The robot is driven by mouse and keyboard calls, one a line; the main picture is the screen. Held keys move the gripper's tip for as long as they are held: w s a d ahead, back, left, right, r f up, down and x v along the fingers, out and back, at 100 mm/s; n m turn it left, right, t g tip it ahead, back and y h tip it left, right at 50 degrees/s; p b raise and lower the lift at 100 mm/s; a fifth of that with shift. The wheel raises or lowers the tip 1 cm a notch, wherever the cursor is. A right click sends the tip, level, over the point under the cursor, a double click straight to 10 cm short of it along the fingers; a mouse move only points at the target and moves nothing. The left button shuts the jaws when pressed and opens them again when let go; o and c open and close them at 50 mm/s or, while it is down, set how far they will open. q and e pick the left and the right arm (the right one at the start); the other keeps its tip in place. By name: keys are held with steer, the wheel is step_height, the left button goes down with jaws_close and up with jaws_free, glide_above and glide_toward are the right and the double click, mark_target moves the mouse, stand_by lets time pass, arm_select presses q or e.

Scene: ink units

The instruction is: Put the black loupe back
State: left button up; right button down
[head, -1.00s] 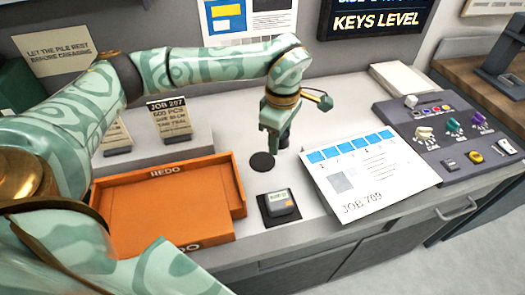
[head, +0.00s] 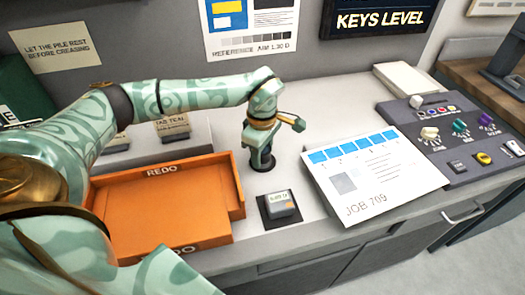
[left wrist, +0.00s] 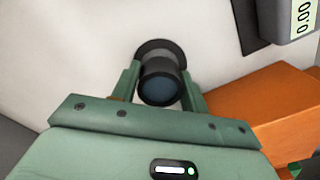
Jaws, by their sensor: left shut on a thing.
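The black loupe (left wrist: 160,85) is between the two fingers of my left gripper (left wrist: 158,88), with its dark lens facing the left wrist camera. In the head view, my left gripper (head: 261,148) points down and is shut on the loupe (head: 266,156). The loupe is at the round black pad (head: 262,167) on the grey counter, and mostly covers it. The pad's far rim (left wrist: 160,43) shows beyond the loupe in the wrist view. I cannot tell whether the loupe touches the pad. My right gripper is not in view.
A small grey meter (head: 281,204) on a dark base stands just in front of the pad. An orange REDO tray (head: 165,172) is at left. The JOB 709 sheet (head: 375,190) lies at right, beside a control panel (head: 462,135). The counter behind the pad is clear.

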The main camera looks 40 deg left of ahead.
arm_select(q)
steer(key=o, duration=1)
step_height(320, 180, up, 12)
steer(key=p, duration=0.3)
steer(key=shift+r, duration=0.1)
